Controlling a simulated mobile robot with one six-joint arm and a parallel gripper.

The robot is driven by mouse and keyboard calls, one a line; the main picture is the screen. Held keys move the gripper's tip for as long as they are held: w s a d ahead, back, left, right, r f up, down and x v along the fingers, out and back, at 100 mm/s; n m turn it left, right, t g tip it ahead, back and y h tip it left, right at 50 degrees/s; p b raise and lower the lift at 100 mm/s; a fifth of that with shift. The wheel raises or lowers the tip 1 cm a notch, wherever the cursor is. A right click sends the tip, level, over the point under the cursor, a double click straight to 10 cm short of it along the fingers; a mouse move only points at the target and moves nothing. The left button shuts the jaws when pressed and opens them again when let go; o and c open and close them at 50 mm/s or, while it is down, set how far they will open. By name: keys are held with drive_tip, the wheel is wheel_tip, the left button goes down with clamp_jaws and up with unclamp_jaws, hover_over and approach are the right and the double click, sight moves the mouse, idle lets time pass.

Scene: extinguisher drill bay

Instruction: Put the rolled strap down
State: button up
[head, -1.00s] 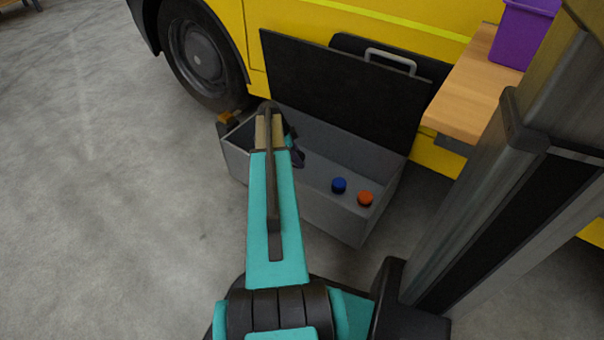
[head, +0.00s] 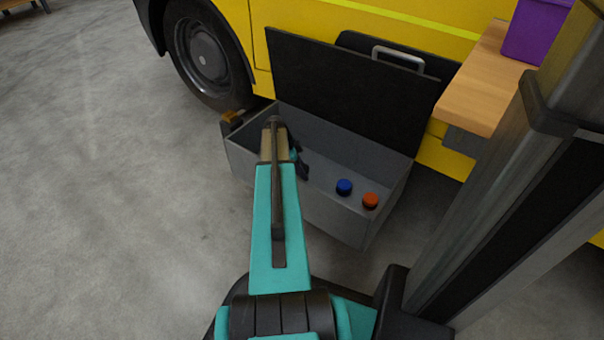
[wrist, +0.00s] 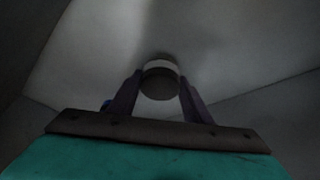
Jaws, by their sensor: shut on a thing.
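The rolled strap (wrist: 160,83) is a small round grey thing between my fingers in the wrist view. Its near face is dark, with a paler band behind it. My gripper (wrist: 160,92) is shut on it, one finger on each side. In the head view my gripper (head: 301,168) is inside the open grey box, toward its left end, mostly hidden by my arm. The strap is hidden there. I cannot tell whether the strap touches the box floor.
The grey box (head: 325,208) has its black lid (head: 345,95) raised at the back. A blue round thing (head: 344,187) and an orange one (head: 370,200) are in its right part. A wooden bench (head: 480,85) with a purple bin (head: 535,30) stands at right, beside a yellow vehicle.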

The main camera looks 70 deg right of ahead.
drive_tip(key=shift+f, duration=0.35)
drive_tip(key=shift+f, duration=0.1)
drive_tip(key=o, duration=1.3)
drive_tip(key=p+v, duration=0.5)
drive_tip(key=v, duration=0.7)
drive_tip(key=shift+s, duration=0.1)
